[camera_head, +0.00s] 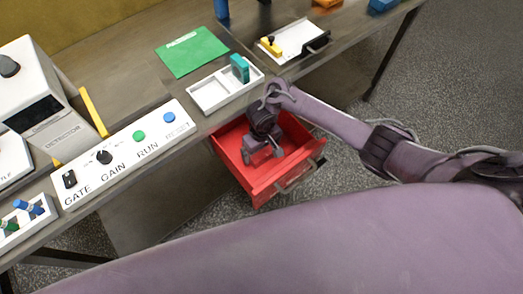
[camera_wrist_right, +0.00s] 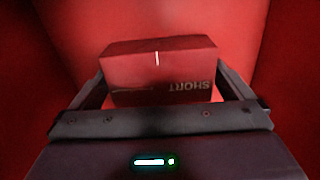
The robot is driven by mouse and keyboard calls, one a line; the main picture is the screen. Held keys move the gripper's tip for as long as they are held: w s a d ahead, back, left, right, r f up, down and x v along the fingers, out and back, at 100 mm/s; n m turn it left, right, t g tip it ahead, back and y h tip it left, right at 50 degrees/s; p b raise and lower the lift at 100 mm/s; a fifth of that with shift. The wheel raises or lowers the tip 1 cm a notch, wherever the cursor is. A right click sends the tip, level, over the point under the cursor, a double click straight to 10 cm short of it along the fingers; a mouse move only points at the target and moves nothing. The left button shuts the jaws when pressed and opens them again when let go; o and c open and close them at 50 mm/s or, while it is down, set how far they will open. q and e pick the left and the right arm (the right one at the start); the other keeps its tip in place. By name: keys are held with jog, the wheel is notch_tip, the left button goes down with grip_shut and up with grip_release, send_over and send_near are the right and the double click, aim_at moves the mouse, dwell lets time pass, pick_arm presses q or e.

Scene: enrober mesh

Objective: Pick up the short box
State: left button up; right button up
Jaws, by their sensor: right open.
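The short box (camera_wrist_right: 158,72) is a red box with "SHORT" lettering, upside down in the right wrist view. It lies inside the open red drawer (camera_head: 262,192); in the head view I cannot make it out behind my gripper. My right gripper (camera_head: 262,152) reaches down into the drawer. In the right wrist view its fingers (camera_wrist_right: 158,85) stand open on either side of the box. I cannot tell whether they touch it. My left gripper is not in view.
Red drawer walls (camera_wrist_right: 290,60) surround the right gripper closely. Above the drawer, the bench holds a white two-part tray (camera_head: 212,95) with a teal block (camera_head: 240,68), a green sheet (camera_head: 192,52) and a control panel (camera_head: 125,155). Open floor lies to the right.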

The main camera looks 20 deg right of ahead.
jog(key=c, duration=0.8)
jog(key=shift+r, duration=0.15)
